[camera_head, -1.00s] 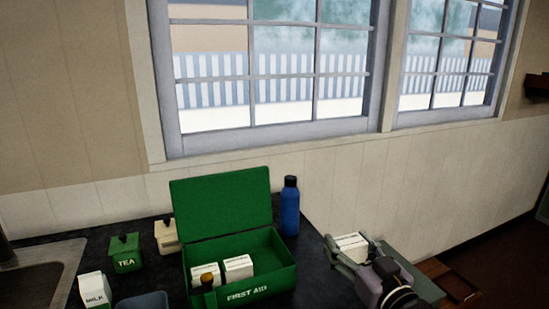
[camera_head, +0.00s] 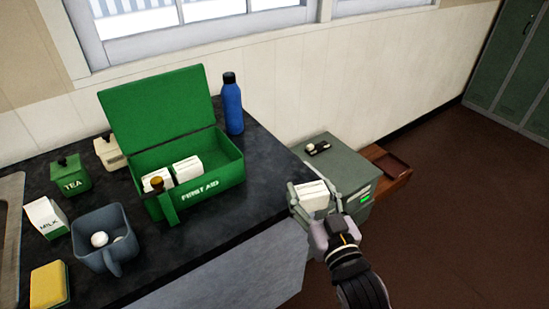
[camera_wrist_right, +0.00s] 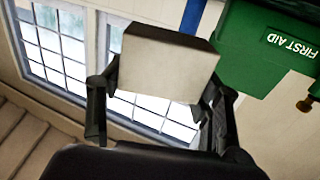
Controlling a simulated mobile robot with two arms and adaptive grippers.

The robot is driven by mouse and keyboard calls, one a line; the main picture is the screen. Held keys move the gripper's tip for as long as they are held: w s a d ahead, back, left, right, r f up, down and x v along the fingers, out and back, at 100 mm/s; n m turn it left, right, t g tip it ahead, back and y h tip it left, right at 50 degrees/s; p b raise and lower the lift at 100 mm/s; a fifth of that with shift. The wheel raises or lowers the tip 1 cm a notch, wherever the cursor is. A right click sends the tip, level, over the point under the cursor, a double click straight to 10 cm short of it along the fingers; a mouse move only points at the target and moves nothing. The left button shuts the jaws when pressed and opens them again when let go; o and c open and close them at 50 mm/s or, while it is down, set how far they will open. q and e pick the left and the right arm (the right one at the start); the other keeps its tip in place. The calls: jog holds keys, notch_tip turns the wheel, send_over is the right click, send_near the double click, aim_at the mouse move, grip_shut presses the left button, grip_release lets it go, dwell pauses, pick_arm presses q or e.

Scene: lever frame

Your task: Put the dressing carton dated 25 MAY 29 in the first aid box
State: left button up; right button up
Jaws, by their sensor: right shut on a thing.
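My right gripper (camera_head: 312,205) is shut on a white carton (camera_head: 312,194), held in the air at the right end of the counter. In the right wrist view the carton (camera_wrist_right: 166,64) sits between both fingers with a plain face showing; no date is readable. The green first aid box (camera_head: 213,190) stands on the counter with its lid (camera_head: 158,112) raised. Two white cartons, a left one (camera_head: 157,178) and a right one (camera_head: 187,167), are inside it. The box also shows in the right wrist view (camera_wrist_right: 245,75). My left gripper is not in view.
A blue bottle (camera_head: 233,105) stands behind the box. The tea canister (camera_head: 71,176), milk carton (camera_head: 45,216), grey-blue mug (camera_head: 90,250) and yellow sponge (camera_head: 48,286) are left. A grey-green cabinet (camera_head: 345,165) stands beyond my gripper.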

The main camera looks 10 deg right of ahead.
jog(key=w+a+r+n+g+y, duration=0.1)
jog(key=w+r+n+y, duration=0.2)
jog(key=w+r, duration=0.9)
notch_tip(320, 180, up, 2)
jog(key=y, duration=0.2)
jog(key=shift+w+r+n+y, duration=0.15)
jog(key=shift+w+n+y, duration=0.25)
jog(key=shift+a, duration=0.1)
notch_tip(320, 180, down, 16)
jog(key=shift+b, duration=0.3)
notch_tip(320, 180, down, 4)
jog(key=shift+r+p, duration=0.2)
jog(key=shift+p, duration=0.15)
